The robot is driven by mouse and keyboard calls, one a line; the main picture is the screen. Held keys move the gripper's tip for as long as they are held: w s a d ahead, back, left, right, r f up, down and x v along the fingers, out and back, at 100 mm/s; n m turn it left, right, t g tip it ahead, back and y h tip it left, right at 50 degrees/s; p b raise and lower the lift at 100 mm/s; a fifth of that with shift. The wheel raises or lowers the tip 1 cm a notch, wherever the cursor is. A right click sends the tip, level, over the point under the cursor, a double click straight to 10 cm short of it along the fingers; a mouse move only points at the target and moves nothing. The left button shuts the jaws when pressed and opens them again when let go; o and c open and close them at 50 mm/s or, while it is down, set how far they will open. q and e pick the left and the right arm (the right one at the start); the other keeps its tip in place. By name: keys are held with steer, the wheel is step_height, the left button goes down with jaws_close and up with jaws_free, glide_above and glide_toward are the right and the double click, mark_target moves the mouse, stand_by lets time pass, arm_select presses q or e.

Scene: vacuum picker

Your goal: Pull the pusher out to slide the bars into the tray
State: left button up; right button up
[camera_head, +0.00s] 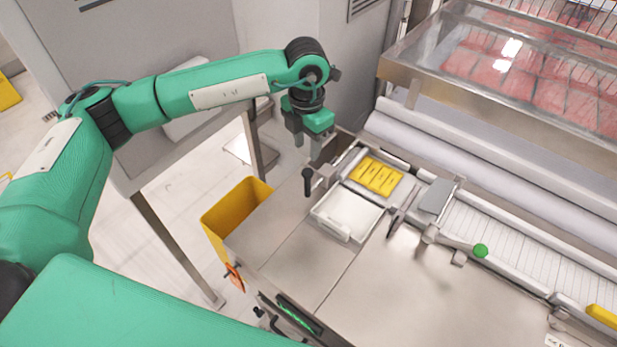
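Several yellow bars (377,176) lie side by side on a light metal surface at the machine's edge. A shallow white tray (343,207) sits just in front of them on the steel table, with no bars visible in it. An upright black handle (308,182) stands left of the tray and bars; it looks like part of the pusher, though its link to it is unclear. My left gripper (308,146) points down behind and above this handle, apart from it. Its two fingers are spread and nothing shows between them. My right gripper is out of view.
A yellow bin (235,212) stands on the floor left of the steel table (390,285). A lever with a green knob (480,251) sits to the right. White rollers (480,165) and a clear-covered machine (520,60) lie behind. The front table surface is clear.

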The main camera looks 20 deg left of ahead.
mark_target(307, 182)
arm_select(q)
step_height(307, 182, down, 13)
steer(key=p, duration=0.4)
steer(key=shift+r, duration=0.2)
steer(key=shift+f, duration=0.45)
steer(key=shift+c, duration=0.2)
jaws_close()
